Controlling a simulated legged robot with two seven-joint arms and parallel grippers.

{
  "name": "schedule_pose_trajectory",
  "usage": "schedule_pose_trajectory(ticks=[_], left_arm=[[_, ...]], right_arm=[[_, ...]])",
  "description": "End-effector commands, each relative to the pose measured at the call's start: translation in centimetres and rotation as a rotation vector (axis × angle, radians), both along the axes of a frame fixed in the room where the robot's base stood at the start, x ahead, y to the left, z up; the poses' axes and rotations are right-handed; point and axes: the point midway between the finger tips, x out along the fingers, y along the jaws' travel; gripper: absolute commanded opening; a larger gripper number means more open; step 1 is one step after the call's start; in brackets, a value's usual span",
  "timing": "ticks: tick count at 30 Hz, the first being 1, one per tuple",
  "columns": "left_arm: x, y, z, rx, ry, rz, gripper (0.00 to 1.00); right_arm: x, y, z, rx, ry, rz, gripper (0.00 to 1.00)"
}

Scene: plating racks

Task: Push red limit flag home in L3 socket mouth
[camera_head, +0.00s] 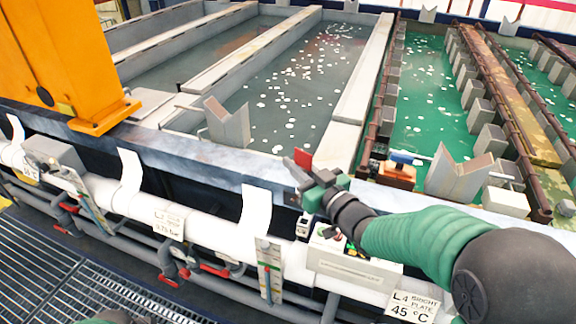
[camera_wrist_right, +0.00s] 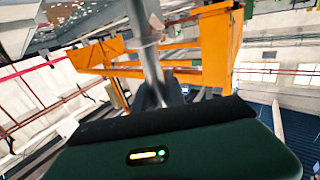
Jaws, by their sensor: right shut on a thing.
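My right gripper (camera_head: 318,180) reaches in from the right above the front rim of the tanks. It is shut on the red flag (camera_head: 302,158), whose small red plate stands up at the gripper's tip. In the right wrist view a grey upright bar (camera_wrist_right: 147,50) rises beyond my dark green gripper body; the red flag cannot be made out there. A white label (camera_head: 168,223) on the front pipe seems to read L3. I cannot tell which opening is the L3 socket mouth, or whether the flag touches it. My left gripper is out of view.
Grey V-shaped saddles stand on the rim, one left (camera_head: 228,125) and one right (camera_head: 458,175) of my gripper. A white control box (camera_head: 350,262) and a level gauge (camera_head: 268,272) are below. An orange post (camera_head: 65,60) stands at upper left.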

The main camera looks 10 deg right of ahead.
Motion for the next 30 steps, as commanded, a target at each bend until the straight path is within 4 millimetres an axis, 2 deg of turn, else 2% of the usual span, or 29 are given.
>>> schedule_pose_trajectory(ticks=[8, 16, 24, 30], left_arm=[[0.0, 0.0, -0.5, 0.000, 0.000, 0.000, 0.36], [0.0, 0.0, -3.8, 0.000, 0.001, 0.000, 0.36], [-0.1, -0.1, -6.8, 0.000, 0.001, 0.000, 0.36], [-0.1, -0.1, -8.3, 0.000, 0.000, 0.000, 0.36]], right_arm=[[0.4, 0.3, -0.2, -0.001, -0.004, -0.017, 0.00], [0.1, 0.1, -0.4, 0.005, -0.033, -0.148, 0.00], [0.3, -0.3, -3.8, 0.006, -0.029, -0.157, 0.00], [0.2, -0.3, -5.4, 0.005, -0.030, -0.157, 0.00]])
